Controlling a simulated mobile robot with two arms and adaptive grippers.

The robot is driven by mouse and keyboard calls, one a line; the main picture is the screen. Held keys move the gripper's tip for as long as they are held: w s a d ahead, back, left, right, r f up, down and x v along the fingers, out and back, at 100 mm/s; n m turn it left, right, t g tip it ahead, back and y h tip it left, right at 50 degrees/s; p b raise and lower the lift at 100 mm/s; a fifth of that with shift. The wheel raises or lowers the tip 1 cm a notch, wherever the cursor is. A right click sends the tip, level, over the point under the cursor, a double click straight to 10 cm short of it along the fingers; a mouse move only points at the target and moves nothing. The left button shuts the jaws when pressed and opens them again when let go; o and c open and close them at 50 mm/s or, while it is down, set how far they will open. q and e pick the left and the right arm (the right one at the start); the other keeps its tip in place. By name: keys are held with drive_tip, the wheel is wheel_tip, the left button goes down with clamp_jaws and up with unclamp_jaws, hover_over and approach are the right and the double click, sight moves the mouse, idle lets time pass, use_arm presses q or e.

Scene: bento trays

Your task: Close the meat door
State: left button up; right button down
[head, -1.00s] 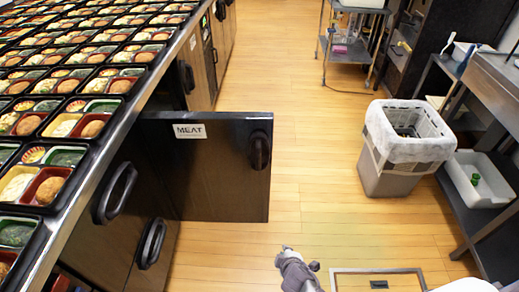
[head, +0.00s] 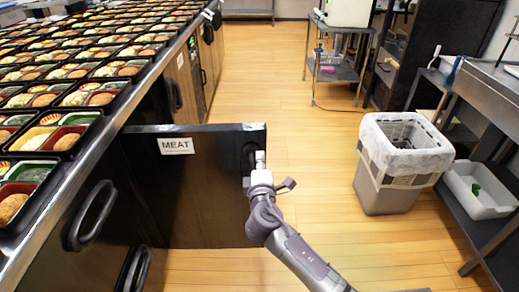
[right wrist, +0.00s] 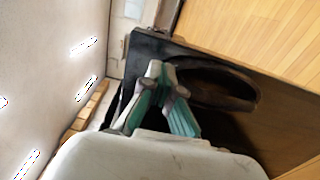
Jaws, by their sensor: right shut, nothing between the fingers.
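The meat door (head: 195,200) is a dark panel with a white MEAT label (head: 176,146). It stands open, sticking out from the counter into the aisle. Its black handle (head: 248,165) is near the outer edge. My right gripper (head: 260,158) is in front of that edge, overlapping the handle in the head view, and is shut with nothing held. In the right wrist view, the fingers (right wrist: 158,82) are close together beside the handle (right wrist: 215,84), over the dark door. I cannot tell whether they touch it. My left gripper is not in view.
The counter (head: 118,122) on the left carries many filled bento trays. Other cabinet handles (head: 92,215) are below it. A lined bin (head: 388,190) stands on the right, near a metal table (head: 490,90). The wooden floor (head: 310,170) between is clear.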

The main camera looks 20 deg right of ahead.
sight(260, 142)
drive_tip(key=x, duration=0.4)
drive_tip(key=shift+w, duration=0.1)
drive_tip(key=shift+w+d, duration=0.1)
drive_tip(key=shift+w, duration=0.3)
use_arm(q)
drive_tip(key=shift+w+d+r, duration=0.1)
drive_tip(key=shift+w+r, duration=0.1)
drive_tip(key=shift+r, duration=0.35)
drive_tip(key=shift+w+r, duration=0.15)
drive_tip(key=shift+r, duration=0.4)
use_arm(e)
drive_tip(key=shift+w+d, duration=0.1)
